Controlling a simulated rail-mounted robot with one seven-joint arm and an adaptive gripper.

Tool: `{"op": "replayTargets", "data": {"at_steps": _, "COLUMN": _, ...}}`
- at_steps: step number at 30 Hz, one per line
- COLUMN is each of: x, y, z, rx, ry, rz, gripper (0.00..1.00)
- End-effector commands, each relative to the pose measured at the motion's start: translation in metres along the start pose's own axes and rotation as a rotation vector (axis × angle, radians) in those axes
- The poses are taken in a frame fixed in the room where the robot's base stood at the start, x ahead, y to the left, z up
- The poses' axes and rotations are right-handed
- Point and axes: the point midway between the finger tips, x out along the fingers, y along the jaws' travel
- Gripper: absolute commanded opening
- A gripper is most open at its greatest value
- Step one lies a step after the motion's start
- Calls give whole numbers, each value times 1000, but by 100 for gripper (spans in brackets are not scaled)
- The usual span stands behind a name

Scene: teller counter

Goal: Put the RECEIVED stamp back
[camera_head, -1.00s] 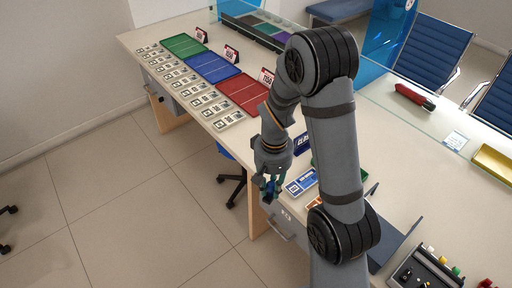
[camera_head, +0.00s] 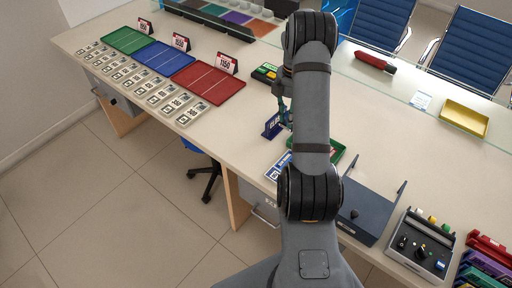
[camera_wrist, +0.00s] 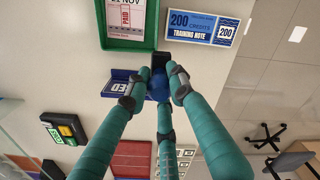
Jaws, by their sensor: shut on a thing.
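In the wrist view my gripper (camera_wrist: 157,90) has teal fingers closed around a stamp with a round blue knob (camera_wrist: 160,84) and a dark block (camera_wrist: 160,62) beyond it. Its lettering is not readable, so I cannot confirm that it is the RECEIVED stamp. In the head view my gripper (camera_head: 284,112) is over the counter, mostly hidden behind my arm, and the stamp cannot be made out.
A blue sign (camera_head: 272,124) stands beside my gripper. A green tray (camera_wrist: 128,44) holds a slip marked PAID, next to a blue 200-credit note (camera_wrist: 200,28). A dark open tray (camera_head: 362,222) lies left of the holder. Bare counter (camera_head: 345,110) shows behind my arm.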

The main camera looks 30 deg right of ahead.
Motion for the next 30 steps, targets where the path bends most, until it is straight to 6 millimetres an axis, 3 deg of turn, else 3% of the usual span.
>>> {"op": "replayTargets", "data": {"at_steps": 9, "x": 40, "y": -1, "z": -72, "rx": -10, "ry": 1, "rz": -7, "gripper": 5}}
{"op": "replayTargets", "data": {"at_steps": 15, "x": 60, "y": 1, "z": -102, "rx": -7, "ry": 0, "rz": -2, "gripper": 5}}
{"op": "replayTargets", "data": {"at_steps": 20, "x": 68, "y": 1, "z": -110, "rx": -5, "ry": 1, "rz": -3, "gripper": 5}}
{"op": "replayTargets", "data": {"at_steps": 30, "x": 105, "y": 2, "z": -109, "rx": -4, "ry": 1, "rz": -1, "gripper": 5}}
